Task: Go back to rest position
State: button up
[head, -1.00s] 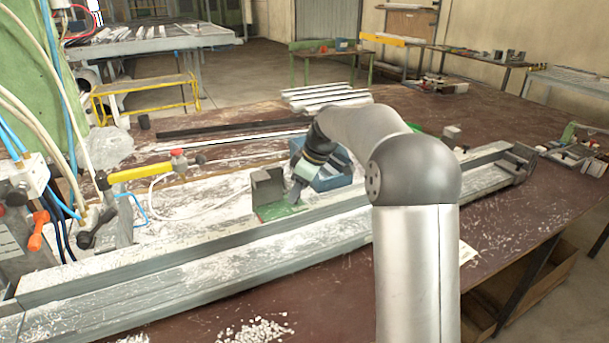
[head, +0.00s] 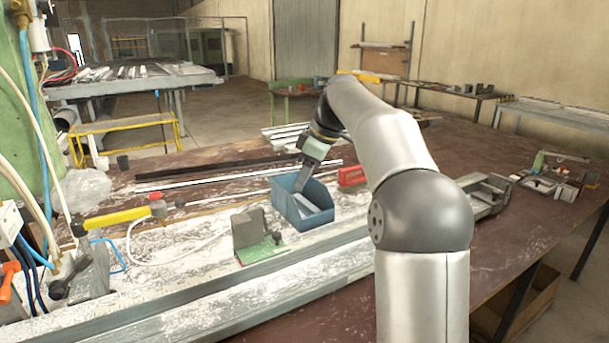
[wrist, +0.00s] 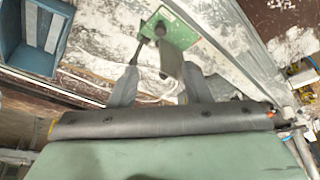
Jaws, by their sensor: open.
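My gripper (head: 303,180) is raised above the bench at the end of my bent arm. In the head view it shows in front of the blue bin's back part. In the wrist view its two fingers (wrist: 161,78) are spread apart with nothing held between them. The grey clamp block (head: 249,228) stands on a green plate (head: 262,251) left of the gripper. In the wrist view the green plate (wrist: 178,32) lies beyond the fingertips, apart from them.
A blue bin (head: 315,221) with a pale piece inside sits behind the green plate. A long metal profile rail (head: 215,310) runs along the front. A red object (head: 351,176) lies right of the bin. A yellow-handled lever (head: 115,219) is at left. The air above the bench is open.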

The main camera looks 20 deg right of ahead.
jog(key=s+a+f+m+h, duration=0.1)
jog(key=s+a+f+m, duration=0.1)
jog(key=s+f, duration=0.4)
jog(key=s+a+f+m+g+h+p, duration=0.1)
jog(key=s+f+m, duration=0.4)
jog(key=s, duration=1.2)
jog(key=s+a+f+m+g+h, duration=0.1)
jog(key=s+a+f+m, duration=0.3)
jog(key=s+f, duration=0.5)
jog(key=s, duration=0.3)
jog(key=shift+s+h, duration=0.2)
jog(key=shift+h, duration=0.1)
jog(key=shift+a, duration=0.1)
